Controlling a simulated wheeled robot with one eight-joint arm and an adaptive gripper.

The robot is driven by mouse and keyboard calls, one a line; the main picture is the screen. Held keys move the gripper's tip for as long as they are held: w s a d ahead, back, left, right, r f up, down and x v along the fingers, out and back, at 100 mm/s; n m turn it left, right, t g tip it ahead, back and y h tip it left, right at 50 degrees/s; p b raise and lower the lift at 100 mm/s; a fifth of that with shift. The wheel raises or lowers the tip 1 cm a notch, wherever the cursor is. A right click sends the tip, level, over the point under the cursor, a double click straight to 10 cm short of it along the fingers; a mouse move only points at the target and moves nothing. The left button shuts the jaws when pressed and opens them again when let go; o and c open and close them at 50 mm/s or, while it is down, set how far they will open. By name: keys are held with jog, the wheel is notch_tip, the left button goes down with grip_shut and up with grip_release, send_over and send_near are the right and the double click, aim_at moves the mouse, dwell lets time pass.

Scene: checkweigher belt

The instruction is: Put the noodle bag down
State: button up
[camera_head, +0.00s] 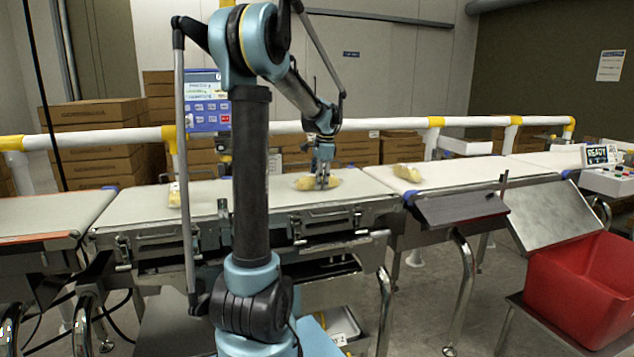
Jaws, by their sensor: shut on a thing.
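A yellowish noodle bag (333,182) lies at the right part of the middle belt (265,196), under my gripper (322,183). My gripper points straight down and its fingers are shut on this bag. The bag is at or just above the belt surface; I cannot tell whether it touches. A second, similar bag (408,172) lies on the right-hand belt (450,176). A third bag (174,195) shows at the left of the middle belt, partly hidden behind my arm's rod.
A red bin (585,290) stands at the lower right beside a sloping metal chute (550,215). A white guard rail (380,124) with yellow joints runs behind the belts. A control box reading READY (600,156) sits at the far right. Cardboard boxes (95,140) are stacked behind.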

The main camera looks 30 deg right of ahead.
jog(key=o, duration=1.3)
jog(key=shift+c, duration=0.2)
notch_tip(320, 180, up, 12)
jog(key=s, duration=0.1)
jog(key=shift+s+d, duration=0.4)
